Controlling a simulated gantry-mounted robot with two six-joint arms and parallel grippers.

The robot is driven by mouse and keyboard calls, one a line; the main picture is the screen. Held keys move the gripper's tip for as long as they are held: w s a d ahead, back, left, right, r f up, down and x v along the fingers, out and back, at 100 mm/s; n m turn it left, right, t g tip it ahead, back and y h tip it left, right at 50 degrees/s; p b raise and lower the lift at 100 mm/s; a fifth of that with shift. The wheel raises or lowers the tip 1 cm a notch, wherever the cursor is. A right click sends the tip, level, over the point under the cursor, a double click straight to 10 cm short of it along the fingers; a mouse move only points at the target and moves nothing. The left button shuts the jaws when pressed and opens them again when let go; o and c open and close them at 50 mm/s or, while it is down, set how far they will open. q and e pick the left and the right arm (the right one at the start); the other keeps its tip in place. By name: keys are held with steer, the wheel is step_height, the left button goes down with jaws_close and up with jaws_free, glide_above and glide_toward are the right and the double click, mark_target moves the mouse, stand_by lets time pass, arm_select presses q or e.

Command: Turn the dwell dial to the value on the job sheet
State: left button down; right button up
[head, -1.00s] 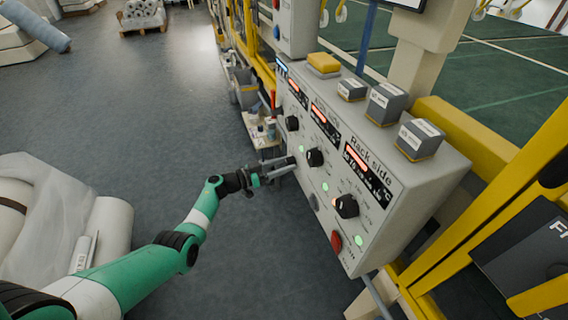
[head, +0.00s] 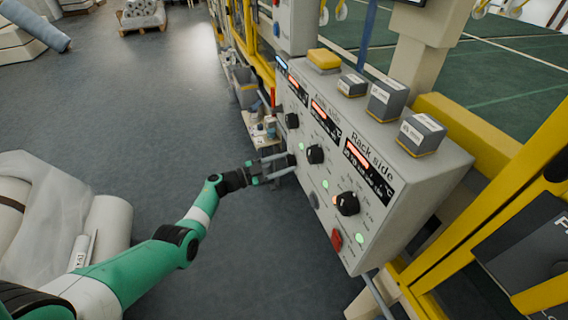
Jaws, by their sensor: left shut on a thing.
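The grey control panel (head: 400,190) stands at the middle right, with displays and several black dials on its face. One display reads "Rack side", with a black dial (head: 347,203) below it. Two more dials show farther along, a middle one (head: 315,155) and a far one (head: 292,121). My left gripper (head: 289,164) is at the panel's lower left, its fingers shut on a small dark dial (head: 291,159) there, mostly hidden by them. The small dial lettering is too small to read. I cannot make out a job sheet. My right gripper is not in view.
A red button (head: 336,240) and a grey button (head: 314,201) sit low on the panel. Labelled grey blocks (head: 386,100) and a yellow block (head: 324,59) stand on top. Yellow rails (head: 490,240) flank the right. Open floor (head: 130,110) lies left.

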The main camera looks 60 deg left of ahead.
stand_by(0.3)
arm_select(q)
steer(key=shift+c, duration=1.4)
jaws_free()
steer(key=shift+s, duration=0.1)
steer(key=shift+s+a+p, duration=0.1)
steer(key=shift+s+p, duration=0.15)
steer(key=shift+p, duration=0.05)
steer(key=s+p, duration=0.4)
steer(key=s, duration=0.7)
steer(key=shift+a+f, duration=0.3)
steer(key=shift+f, duration=0.15)
